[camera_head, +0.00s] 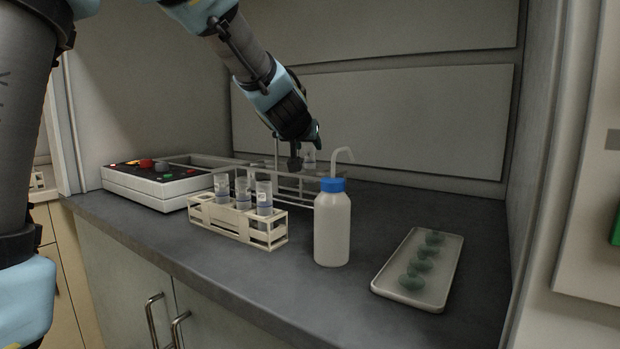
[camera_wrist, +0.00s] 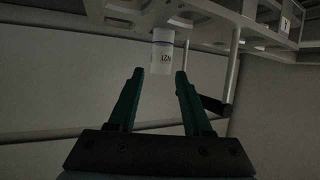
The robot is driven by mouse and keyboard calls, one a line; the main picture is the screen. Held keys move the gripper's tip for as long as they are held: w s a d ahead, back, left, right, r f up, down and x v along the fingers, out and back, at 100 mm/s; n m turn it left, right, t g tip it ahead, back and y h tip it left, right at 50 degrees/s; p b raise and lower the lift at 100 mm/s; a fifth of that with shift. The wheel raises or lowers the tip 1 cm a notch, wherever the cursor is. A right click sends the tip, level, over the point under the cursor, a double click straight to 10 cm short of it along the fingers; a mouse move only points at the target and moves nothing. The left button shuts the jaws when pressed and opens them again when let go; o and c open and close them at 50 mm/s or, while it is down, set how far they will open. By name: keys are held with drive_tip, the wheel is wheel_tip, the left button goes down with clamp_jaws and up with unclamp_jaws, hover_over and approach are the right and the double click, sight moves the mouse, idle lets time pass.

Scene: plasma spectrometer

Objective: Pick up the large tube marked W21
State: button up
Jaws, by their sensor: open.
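The large tube marked W21 (camera_wrist: 162,52) shows in the wrist view as a pale cylinder with a dark line, its label appearing upside down. It is just beyond the fingertips of my gripper (camera_wrist: 159,76), roughly in line with the gap between them. My gripper is open, with nothing between its green fingers. In the head view my gripper (camera_head: 304,150) is over the rear rack (camera_head: 285,182), behind the white bottle. The W21 label cannot be read in the head view.
A pale rack (camera_head: 237,226) with three labelled tubes stands in front. A white wash bottle (camera_head: 332,228) with a blue cap stands right of it. A white tray (camera_head: 387,282) with several green pieces is farther right. A control box (camera_head: 150,183) stands left.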

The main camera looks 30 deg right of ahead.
sight(309, 150)
drive_tip(key=x, duration=0.2)
drive_tip(key=b+x, duration=0.1)
drive_tip(key=x, duration=0.1)
drive_tip(key=shift+s+a+f, duration=0.1)
drive_tip(key=shift+a+f, duration=0.05)
drive_tip(key=shift+f, duration=0.2)
drive_tip(key=shift+w+d+f, duration=0.15)
drive_tip(key=shift+w+d, duration=0.15)
drive_tip(key=shift+w, duration=0.05)
drive_tip(key=shift+c, duration=0.4)
clamp_jaws()
